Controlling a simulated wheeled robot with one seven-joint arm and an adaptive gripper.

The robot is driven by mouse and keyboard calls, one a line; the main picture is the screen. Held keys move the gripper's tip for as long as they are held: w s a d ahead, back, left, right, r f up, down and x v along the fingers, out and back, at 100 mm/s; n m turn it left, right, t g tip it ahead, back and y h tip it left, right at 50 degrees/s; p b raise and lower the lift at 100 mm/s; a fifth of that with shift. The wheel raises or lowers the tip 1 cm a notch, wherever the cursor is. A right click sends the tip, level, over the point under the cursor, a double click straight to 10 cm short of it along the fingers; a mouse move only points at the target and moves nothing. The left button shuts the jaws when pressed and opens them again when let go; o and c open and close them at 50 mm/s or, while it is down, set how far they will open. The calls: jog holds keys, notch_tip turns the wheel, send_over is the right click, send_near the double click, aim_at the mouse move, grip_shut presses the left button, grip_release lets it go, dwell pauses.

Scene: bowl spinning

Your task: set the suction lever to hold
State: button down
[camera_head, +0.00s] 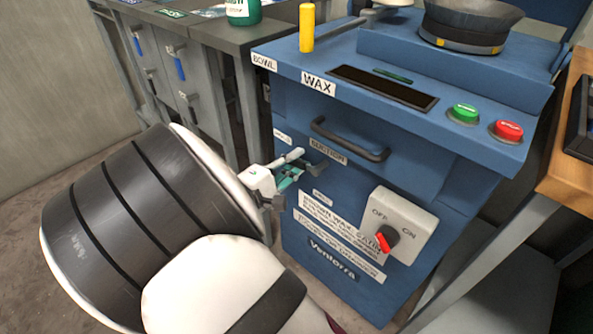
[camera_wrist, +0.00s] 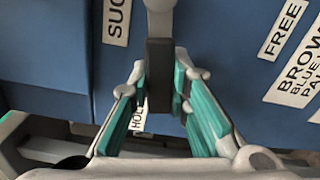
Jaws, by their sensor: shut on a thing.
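The suction lever (camera_wrist: 160,70) has a grey arm and a dark grip. In the wrist view it comes down from the top edge between the teal finger pads of my gripper (camera_wrist: 161,85). My gripper is shut on the dark grip. The HOLD label (camera_wrist: 138,118) shows partly between the fingers, beside the grip's lower end. The FREE label (camera_wrist: 283,28) is to the right. In the head view my gripper (camera_head: 290,172) is at the blue machine's front, below the SUCTION label (camera_head: 328,151), and hides part of the lever.
The blue machine (camera_head: 420,185) has a dark handle (camera_head: 350,140) above and right of my gripper. An OFF/ON switch box (camera_head: 410,220) with a red-tipped knob sticks out at lower right. Green (camera_head: 464,113) and red (camera_head: 507,130) buttons sit on top. A grey bench (camera_head: 235,38) stands left.

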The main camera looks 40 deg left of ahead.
jog(key=shift+s+a+r+m+b, duration=0.15)
jog(key=shift+r+m+b, duration=0.45)
jog(key=shift+m, duration=0.6)
jog(key=c, duration=1.5)
grip_release()
